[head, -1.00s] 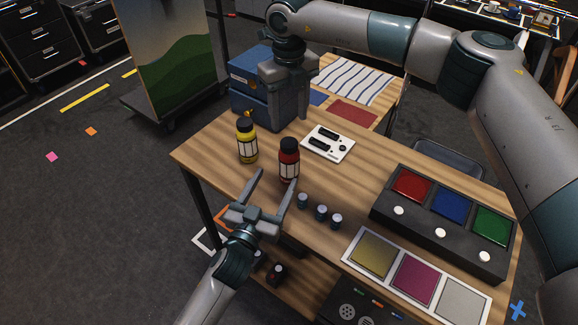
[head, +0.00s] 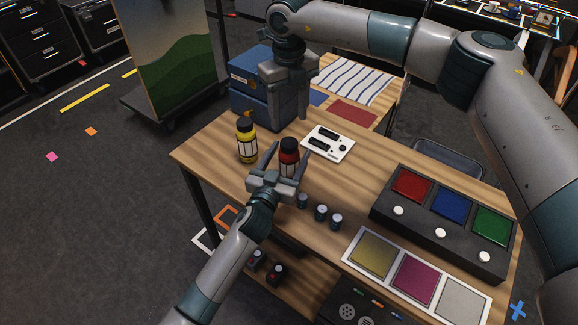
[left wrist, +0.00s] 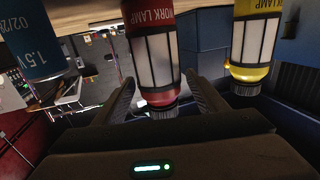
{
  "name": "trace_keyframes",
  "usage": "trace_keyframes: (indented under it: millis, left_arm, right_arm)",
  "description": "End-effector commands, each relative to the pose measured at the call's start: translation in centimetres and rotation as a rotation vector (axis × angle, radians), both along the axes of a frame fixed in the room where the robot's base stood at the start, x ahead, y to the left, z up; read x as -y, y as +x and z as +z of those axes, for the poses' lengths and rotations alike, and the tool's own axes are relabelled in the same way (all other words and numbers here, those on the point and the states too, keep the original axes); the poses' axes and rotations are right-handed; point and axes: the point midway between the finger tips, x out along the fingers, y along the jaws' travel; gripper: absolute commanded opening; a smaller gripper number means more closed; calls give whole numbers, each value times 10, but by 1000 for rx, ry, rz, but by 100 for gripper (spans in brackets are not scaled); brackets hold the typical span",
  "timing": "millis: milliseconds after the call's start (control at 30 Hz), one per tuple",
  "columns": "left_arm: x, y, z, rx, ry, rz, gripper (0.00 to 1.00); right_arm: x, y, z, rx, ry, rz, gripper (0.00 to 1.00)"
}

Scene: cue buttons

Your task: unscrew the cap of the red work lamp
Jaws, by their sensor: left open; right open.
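The red work lamp (head: 289,170) stands upright on the wooden table, with a dark cap (head: 290,145) on top. My left gripper (head: 289,152) is open, with one finger on either side of the lamp near its upper part. In the left wrist view, which is upside down, the red lamp (left wrist: 150,45) hangs between the two open fingers, its cap (left wrist: 162,111) at the lower end; contact cannot be told. My right gripper (head: 290,116) is open and empty, pointing down near the blue box.
A yellow work lamp (head: 247,143) stands close left of the red one. A blue box (head: 250,78) and a white panel (head: 329,143) are behind. Small batteries (head: 320,213) stand in front right. A button box (head: 440,232) and a colour-square board (head: 391,282) occupy the right side.

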Motion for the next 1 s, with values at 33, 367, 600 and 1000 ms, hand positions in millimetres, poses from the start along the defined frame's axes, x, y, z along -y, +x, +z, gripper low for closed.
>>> trace_keyframes:
  millis: [33,367,600,1000]
  left_arm:
    - [0,0,0,0,0,0,66]
    - [0,0,0,0,0,0,15]
    - [0,0,0,0,0,0,0]
    - [0,0,0,0,0,0,0]
  right_arm:
    - [0,0,0,0,0,0,51]
    - [0,0,0,0,0,0,51]
    - [0,0,0,0,0,-14,51]
    - [-1,0,0,-1,1,-343,51]
